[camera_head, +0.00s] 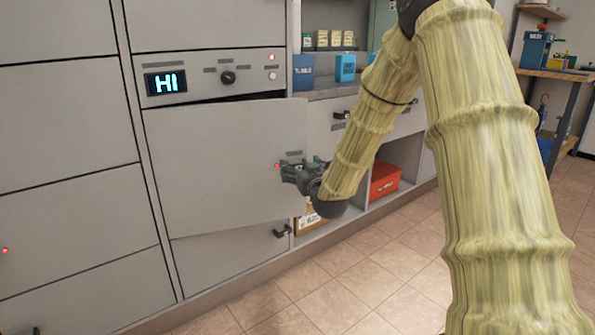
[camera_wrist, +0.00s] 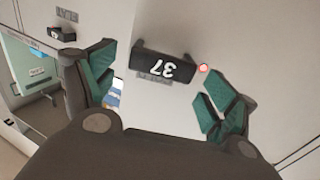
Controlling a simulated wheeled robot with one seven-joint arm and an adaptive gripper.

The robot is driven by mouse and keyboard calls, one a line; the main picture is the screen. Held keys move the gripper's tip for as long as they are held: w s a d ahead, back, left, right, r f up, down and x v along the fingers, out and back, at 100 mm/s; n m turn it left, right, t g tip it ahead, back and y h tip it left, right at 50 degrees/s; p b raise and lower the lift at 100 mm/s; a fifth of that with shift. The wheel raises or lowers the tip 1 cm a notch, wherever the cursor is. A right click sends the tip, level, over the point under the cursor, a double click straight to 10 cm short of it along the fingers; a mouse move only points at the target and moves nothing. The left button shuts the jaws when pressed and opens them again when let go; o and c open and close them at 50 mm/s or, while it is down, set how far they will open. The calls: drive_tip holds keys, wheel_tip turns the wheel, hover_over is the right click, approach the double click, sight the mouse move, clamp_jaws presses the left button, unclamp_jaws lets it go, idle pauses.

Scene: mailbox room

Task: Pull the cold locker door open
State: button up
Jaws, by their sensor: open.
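The locker door (camera_head: 215,160) is a plain grey panel under a control strip with a lit "HI" display (camera_head: 166,83) and a knob. It stands slightly ajar, with a dark gap along its top edge and its right edge swung outward. My gripper (camera_head: 298,172) is at the door's right edge, over its handle, which it mostly hides in the head view. In the wrist view, the dark handle (camera_wrist: 163,67) marked 37 lies between the spread green-padded fingers of my gripper (camera_wrist: 160,88). Both fingers are apart from the handle. A small red light (camera_wrist: 202,69) is beside it.
Another door with a handle (camera_head: 282,231) is below. To the right are an open cubby with a red box (camera_head: 384,180), a drawer handle (camera_head: 341,115), and a counter niche with blue containers (camera_head: 345,68). The tiled floor (camera_head: 350,275) in front is clear.

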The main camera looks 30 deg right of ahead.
drive_tip(key=shift+x, duration=1.05)
drive_tip(key=shift+c, duration=0.4)
drive_tip(key=c, duration=1.3)
drive_tip(key=shift+a, duration=0.1)
drive_tip(key=shift+c, duration=0.5)
